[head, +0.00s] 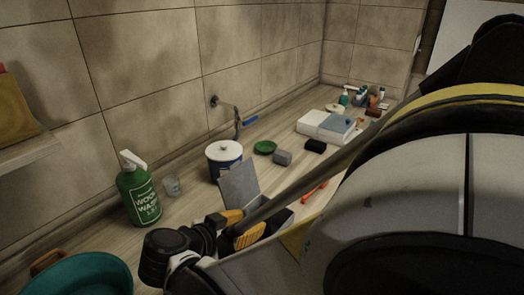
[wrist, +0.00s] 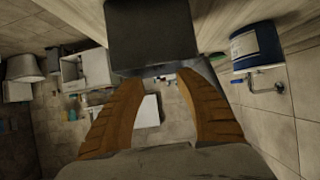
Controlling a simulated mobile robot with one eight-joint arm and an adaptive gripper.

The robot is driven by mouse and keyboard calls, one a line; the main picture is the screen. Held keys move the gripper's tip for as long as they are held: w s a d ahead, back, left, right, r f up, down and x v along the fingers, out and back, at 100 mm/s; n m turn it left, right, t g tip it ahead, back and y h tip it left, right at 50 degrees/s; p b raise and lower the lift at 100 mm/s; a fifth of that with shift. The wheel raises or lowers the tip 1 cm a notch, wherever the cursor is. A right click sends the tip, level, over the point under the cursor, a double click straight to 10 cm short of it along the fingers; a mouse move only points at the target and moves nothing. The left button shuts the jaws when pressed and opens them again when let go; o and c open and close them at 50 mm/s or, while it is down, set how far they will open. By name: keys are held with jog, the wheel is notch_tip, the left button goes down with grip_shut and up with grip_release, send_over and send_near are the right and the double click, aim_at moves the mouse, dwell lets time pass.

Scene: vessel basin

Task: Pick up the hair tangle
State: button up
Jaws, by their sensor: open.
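I cannot make out the hair tangle in either view. My gripper (head: 240,227) is at a grey box (head: 283,221) with a raised grey lid (head: 239,186) in the head view; my arm hides much of the box. In the wrist view my gripper (wrist: 158,80) is open, its two orange fingers spread with nothing visible between them. A dark grey panel, probably the lid (wrist: 152,35), is just beyond the fingertips.
A green wool-wash bottle (head: 140,190), a clear cup (head: 172,186) and a white-lidded blue canister (head: 224,158) stand left of the box. A grey block (head: 282,157), a black block (head: 316,146) and a green dish (head: 265,147) lie behind. A teal basin (head: 85,275) is at front left.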

aim_at(267, 231)
jog(key=b+x, duration=0.3)
jog(key=x, duration=0.5)
jog(key=shift+d+f, duration=0.1)
jog(key=shift+f, duration=0.15)
jog(key=c, duration=0.9)
